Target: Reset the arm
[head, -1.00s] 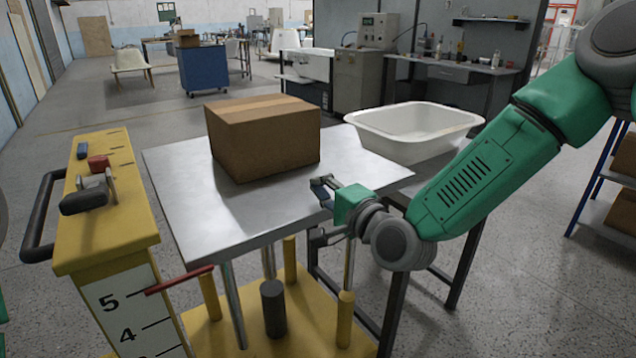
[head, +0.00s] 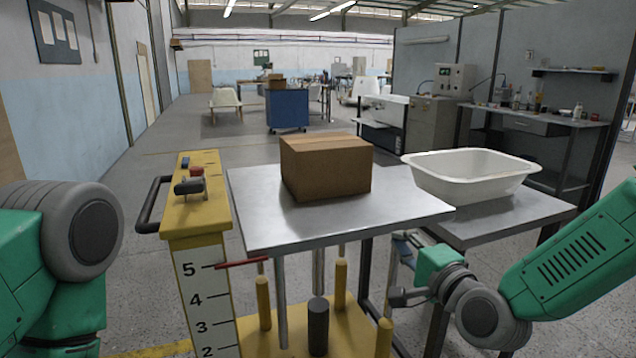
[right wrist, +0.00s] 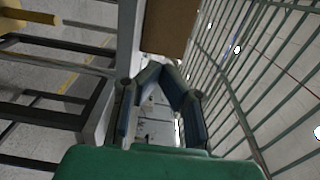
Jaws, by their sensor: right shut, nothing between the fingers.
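My right gripper (head: 404,245) is low at the right in the head view, by the front right edge of the metal lift platform (head: 270,232) and apart from the cardboard box (head: 330,170). It is shut and empty. In the right wrist view its blue-grey fingers (right wrist: 161,72) come together at the tips. A brown box side (right wrist: 167,25) shows beyond them. My left arm comes in at the left edge of the head view, but its gripper is out of frame.
The yellow lift post (head: 198,215) with a black handle stands left of the platform. A white tub (head: 470,178) sits on a metal stand (head: 515,215) at the right, close to my right arm. Open floor lies behind, towards a blue cabinet (head: 288,110).

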